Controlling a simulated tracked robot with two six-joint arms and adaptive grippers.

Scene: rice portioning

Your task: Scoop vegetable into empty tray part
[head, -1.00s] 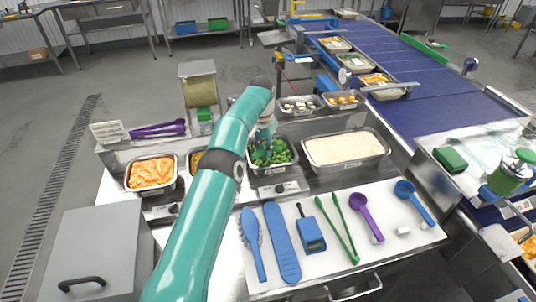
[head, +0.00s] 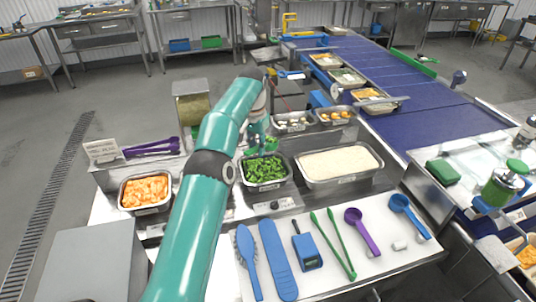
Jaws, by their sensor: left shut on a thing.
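A steel pan of chopped green vegetable (head: 264,171) stands at the middle of the counter. My left gripper (head: 262,137) is just above and behind the pan's far edge. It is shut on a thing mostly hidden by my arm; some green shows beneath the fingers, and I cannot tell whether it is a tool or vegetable. Two small trays stand beyond: the left tray (head: 293,131) holds pale pieces, the right tray (head: 335,123) orange food. Their compartments are too small to make out. My right gripper is out of view.
A rice pan (head: 338,178) stands right of the vegetable, an orange-food pan (head: 145,206) at left. A purple scoop (head: 362,231), blue scoop (head: 409,215), green tongs (head: 335,244) and blue brush (head: 249,262) lie in front. A blue conveyor (head: 440,115) carries filled trays.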

